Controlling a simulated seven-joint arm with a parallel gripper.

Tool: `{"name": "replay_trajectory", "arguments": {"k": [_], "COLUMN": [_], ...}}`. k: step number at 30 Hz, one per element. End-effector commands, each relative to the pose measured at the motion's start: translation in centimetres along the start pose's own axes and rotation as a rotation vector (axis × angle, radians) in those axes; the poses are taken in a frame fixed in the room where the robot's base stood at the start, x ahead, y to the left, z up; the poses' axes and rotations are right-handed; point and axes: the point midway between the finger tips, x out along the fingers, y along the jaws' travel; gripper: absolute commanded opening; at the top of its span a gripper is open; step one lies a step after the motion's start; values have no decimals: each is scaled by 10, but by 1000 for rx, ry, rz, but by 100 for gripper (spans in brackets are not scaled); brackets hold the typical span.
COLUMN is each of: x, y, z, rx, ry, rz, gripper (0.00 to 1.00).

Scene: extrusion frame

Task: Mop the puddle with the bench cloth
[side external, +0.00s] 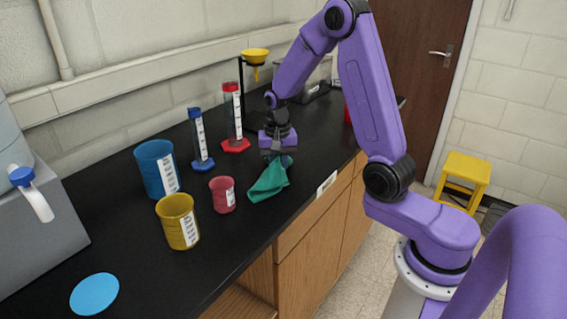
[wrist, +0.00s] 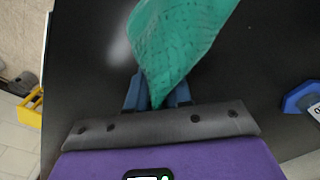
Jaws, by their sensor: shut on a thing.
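The bench cloth (side external: 268,181) is green and hangs in a bunched fold from my gripper (side external: 280,160) at the front part of the black bench. In the wrist view the cloth (wrist: 180,45) runs up from between the blue fingertips of my gripper (wrist: 157,92), which are shut on it. I cannot tell whether its lower edge touches the bench. The puddle (side external: 95,294) looks like a flat light-blue round patch at the near left of the bench, well away from my gripper.
A blue beaker (side external: 152,170), a yellow beaker (side external: 172,222) and a small red beaker (side external: 217,195) stand between cloth and puddle. Blue (side external: 199,135) and red (side external: 233,110) cylinders stand behind. A grey container with a spigot (side external: 30,225) is at the left. The bench's front strip is clear.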

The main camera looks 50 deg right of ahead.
Motion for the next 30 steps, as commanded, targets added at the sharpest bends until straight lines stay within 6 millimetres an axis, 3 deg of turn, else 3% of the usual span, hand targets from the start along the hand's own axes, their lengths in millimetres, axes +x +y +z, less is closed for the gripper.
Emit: {"name": "replay_trajectory", "arguments": {"k": [22, 30], "x": [2, 1], "y": [-48, -66], "z": [49, 31], "rx": [-3, 0], "ry": [-2, -1], "rz": [1, 0], "gripper": [0, 0]}}
